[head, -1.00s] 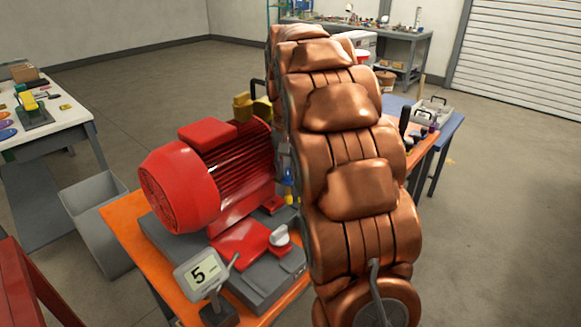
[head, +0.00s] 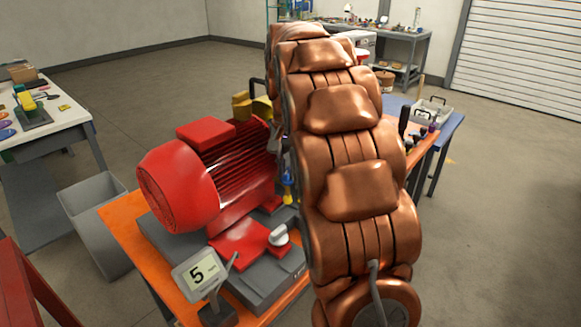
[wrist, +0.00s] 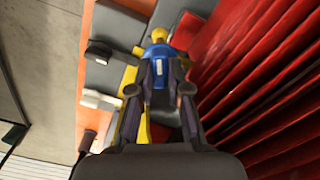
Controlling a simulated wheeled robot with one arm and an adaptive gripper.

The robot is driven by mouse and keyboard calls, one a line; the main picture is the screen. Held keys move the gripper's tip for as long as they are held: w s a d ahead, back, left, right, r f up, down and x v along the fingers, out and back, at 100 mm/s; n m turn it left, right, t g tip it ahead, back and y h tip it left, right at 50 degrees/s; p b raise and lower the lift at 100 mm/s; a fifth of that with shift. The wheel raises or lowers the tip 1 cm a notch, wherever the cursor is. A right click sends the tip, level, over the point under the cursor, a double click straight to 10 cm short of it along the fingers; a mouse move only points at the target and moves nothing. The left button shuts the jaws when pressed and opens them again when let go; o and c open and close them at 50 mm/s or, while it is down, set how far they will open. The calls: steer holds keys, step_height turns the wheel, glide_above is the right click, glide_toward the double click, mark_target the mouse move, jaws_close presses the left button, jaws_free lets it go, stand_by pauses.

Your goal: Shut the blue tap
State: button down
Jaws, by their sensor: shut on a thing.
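The blue tap (wrist: 157,64) shows in the wrist view as a blue part with a small white label, beside yellow parts. My gripper (wrist: 159,82) has its two dark fingers closed on the blue tap, one at each side. The fingers hide part of it. My arm hides the gripper there.
The red finned motor (head: 205,175) stands close by; its red fins (wrist: 265,80) fill the wrist view's right side. Another yellow part (head: 241,105) is behind the motor.

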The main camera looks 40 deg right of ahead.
mark_target(286, 170)
steer(key=m, duration=0.5)
steer(key=shift+a+f+b, duration=0.1)
steer(key=shift+a+b, duration=0.1)
steer(key=shift+b, duration=0.1)
steer(key=shift+m, duration=0.3)
steer(key=c, duration=1.4)
jaws_free()
steer(key=shift+a, duration=0.1)
steer(key=shift+d, duration=0.2)
steer(key=shift+r, duration=3.8)
steer(key=shift+a, duration=0.1)
